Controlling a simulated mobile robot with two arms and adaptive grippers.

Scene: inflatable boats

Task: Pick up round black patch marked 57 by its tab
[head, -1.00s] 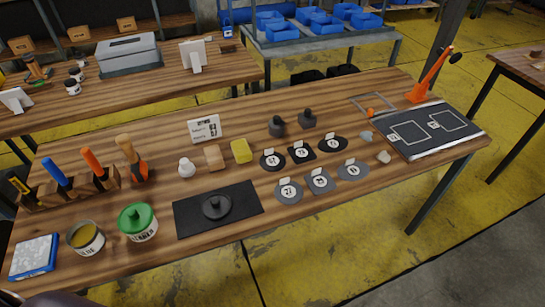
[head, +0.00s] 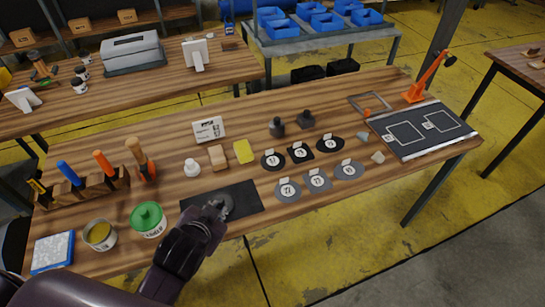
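The round black patch (head: 273,167), whose white label appears to read 57, lies flat on the wooden table at the left end of the back row of patches. A small pale tab stands up at its back edge. My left gripper (head: 216,208) is over the black mat (head: 248,195), left of and nearer than the patch, and apart from it. It partly hides the round dark knobbed piece on the mat. Its fingers are small and dark, so I cannot tell if they are open or touching that piece. My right gripper is not in view.
A square black patch (head: 300,156), an oval black patch (head: 330,146) and a row of grey patches (head: 288,195) lie close by. A yellow sponge (head: 243,151) and dark knobbed weights (head: 277,127) stand behind. A green-lidded can (head: 148,220) is left of my arm.

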